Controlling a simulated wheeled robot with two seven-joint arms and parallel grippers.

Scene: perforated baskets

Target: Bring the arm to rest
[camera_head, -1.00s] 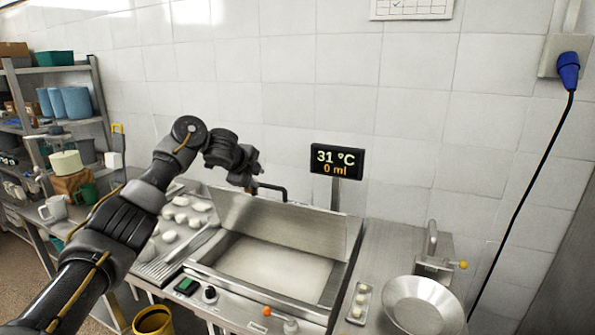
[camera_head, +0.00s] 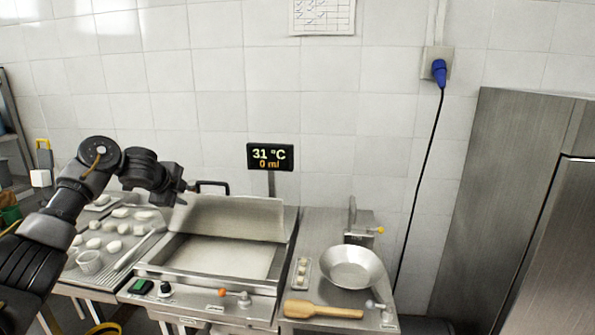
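My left arm comes in from the left, bent at the elbow above the left end of the counter. My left gripper (camera_head: 178,190) is beside the upper left corner of the steel basin's raised lid (camera_head: 238,217), near its dark handle. Its fingers are small and dark here, and I cannot tell whether they are open or shut. I see nothing hanging from it. My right arm and gripper are not in view.
The steel basin (camera_head: 152,270) stands mid-counter under a display (camera_head: 270,157) reading 31 °C and 0 ml. A tray with several white lumps (camera_head: 112,228) lies left. A metal bowl (camera_head: 352,268) and wooden paddle (camera_head: 322,310) are right. A tall steel cabinet (camera_head: 500,200) stands far right.

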